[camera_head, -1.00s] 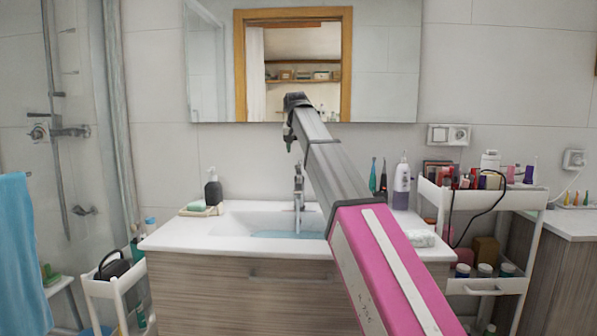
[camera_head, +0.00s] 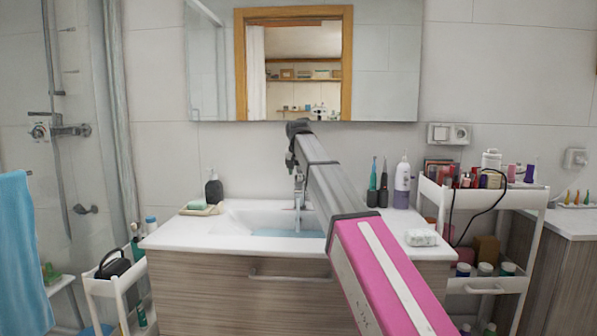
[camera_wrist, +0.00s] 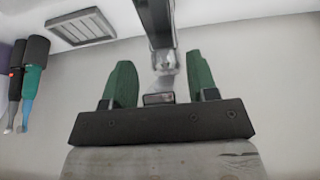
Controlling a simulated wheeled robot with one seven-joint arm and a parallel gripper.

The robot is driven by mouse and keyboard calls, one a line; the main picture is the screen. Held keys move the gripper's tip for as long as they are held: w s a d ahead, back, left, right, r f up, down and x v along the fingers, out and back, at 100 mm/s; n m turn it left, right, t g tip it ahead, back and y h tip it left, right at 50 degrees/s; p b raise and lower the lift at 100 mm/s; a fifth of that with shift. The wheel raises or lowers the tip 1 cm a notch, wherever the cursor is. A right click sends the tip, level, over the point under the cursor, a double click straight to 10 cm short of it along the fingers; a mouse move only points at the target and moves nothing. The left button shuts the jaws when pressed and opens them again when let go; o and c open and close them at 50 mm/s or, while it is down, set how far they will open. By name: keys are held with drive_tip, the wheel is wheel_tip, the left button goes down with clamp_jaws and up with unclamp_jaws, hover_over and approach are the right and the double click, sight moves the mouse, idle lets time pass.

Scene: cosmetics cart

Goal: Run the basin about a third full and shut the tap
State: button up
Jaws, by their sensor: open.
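The white basin (camera_head: 232,218) is set in the vanity top, with a pale blue patch of water (camera_head: 285,233) in its bottom. The chrome tap (camera_head: 299,188) stands at its back; I cannot tell clearly whether a stream falls from it. My gripper (camera_head: 292,162) is just above and slightly left of the tap in the head view, partly hidden by my arm. In the wrist view its green fingers (camera_wrist: 160,74) are apart with nothing held. A dark grey bar with a metallic end (camera_wrist: 165,62), perhaps the tap, shows beyond the gap between them.
A soap dish (camera_head: 201,209) and dark dispenser (camera_head: 214,188) stand left of the basin. A crowded cart (camera_head: 483,200) stands beside the vanity. The mirror (camera_head: 385,70) is behind.

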clamp_jaws()
drive_tip(key=shift+s+f+t, duration=0.45)
drive_tip(key=shift+f+t, duration=0.4)
drive_tip(key=shift+t, duration=0.05)
drive_tip(key=shift+f+t, duration=0.5)
drive_tip(key=shift+t, duration=0.2)
drive_tip(key=shift+w+f+t, duration=0.1)
drive_tip(key=shift+f+t, duration=0.25)
drive_tip(key=shift+t, duration=0.25)
unclamp_jaws()
